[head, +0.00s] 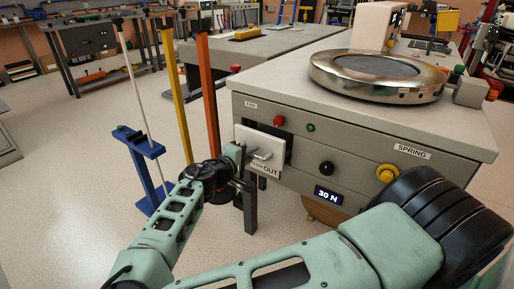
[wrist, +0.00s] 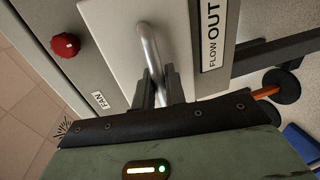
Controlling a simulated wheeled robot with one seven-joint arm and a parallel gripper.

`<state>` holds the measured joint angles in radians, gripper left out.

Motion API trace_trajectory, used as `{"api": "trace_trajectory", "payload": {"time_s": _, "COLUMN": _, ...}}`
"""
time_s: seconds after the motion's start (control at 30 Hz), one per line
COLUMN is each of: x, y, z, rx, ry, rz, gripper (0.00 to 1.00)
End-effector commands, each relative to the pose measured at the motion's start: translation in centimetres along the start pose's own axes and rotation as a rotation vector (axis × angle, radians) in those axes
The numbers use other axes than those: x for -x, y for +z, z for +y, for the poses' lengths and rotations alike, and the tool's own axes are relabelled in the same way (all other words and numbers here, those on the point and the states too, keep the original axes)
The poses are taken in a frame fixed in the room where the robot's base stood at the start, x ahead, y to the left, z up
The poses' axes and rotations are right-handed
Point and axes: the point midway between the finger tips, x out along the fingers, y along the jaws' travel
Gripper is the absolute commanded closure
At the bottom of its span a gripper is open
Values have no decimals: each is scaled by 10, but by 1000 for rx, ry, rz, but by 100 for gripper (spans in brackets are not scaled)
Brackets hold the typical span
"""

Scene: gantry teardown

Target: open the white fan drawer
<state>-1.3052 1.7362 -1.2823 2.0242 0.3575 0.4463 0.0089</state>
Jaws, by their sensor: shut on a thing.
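The white fan drawer (head: 246,137) is in the front of the grey cabinet, below the FAN label. Its front stands out from the cabinet face, with a dark gap showing at its right side. In the head view my gripper (head: 247,160) is at the handle, and the wrist partly hides the contact.
A red knob (head: 279,121) sits above the drawer; a black knob (head: 326,168), a yellow knob (head: 387,173) and a 30 N display (head: 328,195) are to the right. A blue stand (head: 141,150), a yellow post (head: 178,95) and an orange post (head: 208,95) stand left. Open floor lies further left.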

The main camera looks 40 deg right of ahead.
Motion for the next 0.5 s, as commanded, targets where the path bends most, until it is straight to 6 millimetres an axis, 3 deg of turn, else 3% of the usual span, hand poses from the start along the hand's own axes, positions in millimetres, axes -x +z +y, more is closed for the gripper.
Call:
{"api": "trace_trajectory", "payload": {"time_s": 0.03, "x": 18, "y": -2, "z": -3, "rx": 4, "ry": -3, "rz": 9, "gripper": 100}}
{"api": "trace_trajectory", "payload": {"time_s": 0.2, "x": 60, "y": -1, "z": -11, "rx": 3, "ry": -3, "rz": 6, "gripper": 100}}
{"api": "trace_trajectory", "payload": {"time_s": 0.33, "x": 76, "y": 0, "z": -16, "rx": 3, "ry": -2, "rz": 4, "gripper": 100}}
{"api": "trace_trajectory", "payload": {"time_s": 0.5, "x": 81, "y": 0, "z": -17, "rx": 1, "ry": 0, "rz": 1, "gripper": 100}}
